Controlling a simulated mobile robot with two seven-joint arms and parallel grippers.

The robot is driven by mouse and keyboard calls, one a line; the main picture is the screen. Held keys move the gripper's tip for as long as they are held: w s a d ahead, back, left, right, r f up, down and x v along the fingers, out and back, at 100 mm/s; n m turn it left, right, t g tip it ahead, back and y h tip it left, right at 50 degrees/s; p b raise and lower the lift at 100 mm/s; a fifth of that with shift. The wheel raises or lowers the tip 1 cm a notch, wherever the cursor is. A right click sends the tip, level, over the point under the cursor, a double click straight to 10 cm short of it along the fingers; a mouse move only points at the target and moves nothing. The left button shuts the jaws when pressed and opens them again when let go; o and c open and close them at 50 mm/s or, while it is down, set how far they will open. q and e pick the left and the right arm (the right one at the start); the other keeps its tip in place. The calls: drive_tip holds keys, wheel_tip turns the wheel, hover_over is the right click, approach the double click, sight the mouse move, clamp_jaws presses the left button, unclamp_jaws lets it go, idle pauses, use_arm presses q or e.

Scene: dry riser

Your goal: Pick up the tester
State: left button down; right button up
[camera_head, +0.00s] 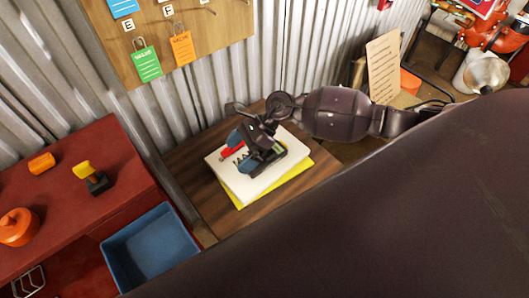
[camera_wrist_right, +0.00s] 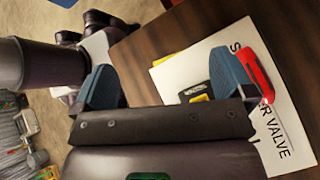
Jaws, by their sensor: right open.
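A small black device with a yellow patch, which looks like the tester (camera_wrist_right: 192,92), lies on a white printed sheet (camera_wrist_right: 283,140) in the right wrist view, partly hidden by a finger. My right gripper (camera_wrist_right: 160,82) is open, its blue fingers apart; the device shows between them, nearer the right-hand one. A red item (camera_wrist_right: 256,74) is just outside that finger. In the head view my right gripper (camera_head: 241,150) is low over the white sheet and covers much of the device. I cannot tell whether a finger touches it. My left gripper is not in view.
The sheet lies over a yellow one (camera_head: 292,183) on a small wooden table (camera_head: 215,203) against a corrugated wall. A red cabinet (camera_head: 75,170) with a yellow-and-black item (camera_head: 93,180) and a blue bin (camera_head: 150,245) stand left. A tag board (camera_head: 210,45) hangs above.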

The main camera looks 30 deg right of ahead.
drive_tip(key=w+d+n+h, duration=0.3)
drive_tip(key=d+n+h, duration=0.15)
drive_tip(key=d, duration=0.45)
drive_tip(key=shift+g+h, duration=0.4)
drive_tip(key=shift+h, duration=0.15)
drive_tip(key=x, duration=0.6)
drive_tip(key=shift+w+d, duration=0.15)
drive_tip(key=shift+d, duration=0.15)
drive_tip(key=x, duration=0.4)
drive_tip(key=shift+s+d+f, duration=0.1)
drive_tip(key=shift+s+f, duration=0.2)
drive_tip(key=shift+f, duration=0.4)
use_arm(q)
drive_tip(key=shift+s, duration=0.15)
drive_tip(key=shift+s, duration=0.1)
